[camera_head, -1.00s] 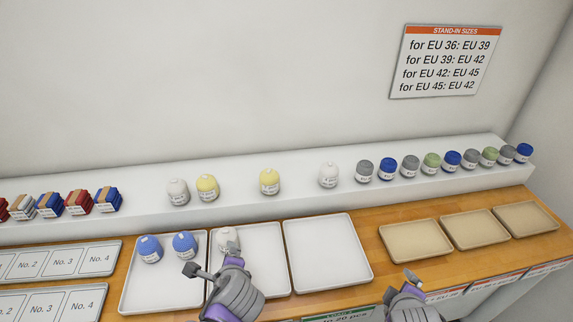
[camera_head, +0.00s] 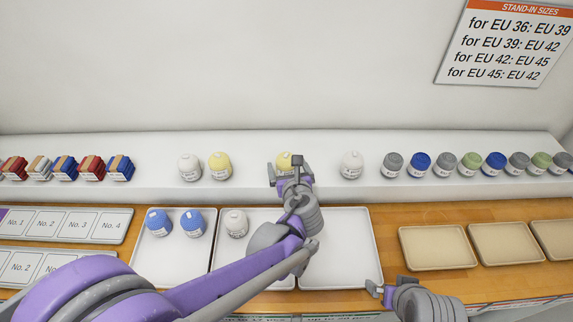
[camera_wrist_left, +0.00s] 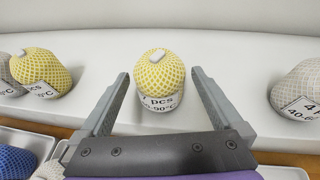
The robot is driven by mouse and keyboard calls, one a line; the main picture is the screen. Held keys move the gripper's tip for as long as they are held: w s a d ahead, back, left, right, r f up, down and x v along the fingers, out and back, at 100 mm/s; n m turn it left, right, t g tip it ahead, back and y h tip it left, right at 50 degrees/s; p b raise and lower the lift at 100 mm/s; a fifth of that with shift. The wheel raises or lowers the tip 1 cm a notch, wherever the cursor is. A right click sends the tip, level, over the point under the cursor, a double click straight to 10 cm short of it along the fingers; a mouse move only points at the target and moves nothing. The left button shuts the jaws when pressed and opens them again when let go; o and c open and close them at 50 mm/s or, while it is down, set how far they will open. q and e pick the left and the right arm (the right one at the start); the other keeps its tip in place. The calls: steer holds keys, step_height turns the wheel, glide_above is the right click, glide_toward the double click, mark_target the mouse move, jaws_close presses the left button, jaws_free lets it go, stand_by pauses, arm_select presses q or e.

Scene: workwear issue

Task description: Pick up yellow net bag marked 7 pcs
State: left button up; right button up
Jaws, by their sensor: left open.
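A yellow net bag (camera_head: 284,157) stands on the white shelf, partly hidden behind my left gripper (camera_head: 285,169) in the head view. In the left wrist view this yellow bag (camera_wrist_left: 161,72) sits between and beyond the two spread fingers of my left gripper (camera_wrist_left: 160,78). The left gripper is open and empty. Another yellow net bag (camera_head: 220,166) stands further left, beside a white one (camera_head: 190,167). My right gripper (camera_head: 380,291) is low in the head view, over the counter's front; its jaw opening is unclear.
A white bag (camera_head: 352,165) stands right of the yellow bag on the shelf (camera_head: 320,184). Several grey, blue and green bags follow at right. Two blue bags (camera_head: 159,222) and a white bag (camera_head: 236,223) are in white trays below. Tan trays (camera_head: 438,248) look empty.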

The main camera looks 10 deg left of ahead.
mark_target(284, 158)
arm_select(q)
steer(key=x, duration=0.4)
steer(key=shift+w+a, duration=0.15)
steer(key=shift+w, duration=0.25)
arm_select(e)
steer(key=shift+w+r, duration=0.25)
steer(key=shift+r, duration=0.15)
arm_select(q)
steer(key=shift+s+r, duration=0.1)
steer(key=shift+s, duration=0.05)
arm_select(e)
steer(key=shift+s, duration=0.15)
arm_select(q)
steer(key=shift+c, duration=1)
steer(key=c, duration=1.1)
steer(key=shift+r, duration=0.1)
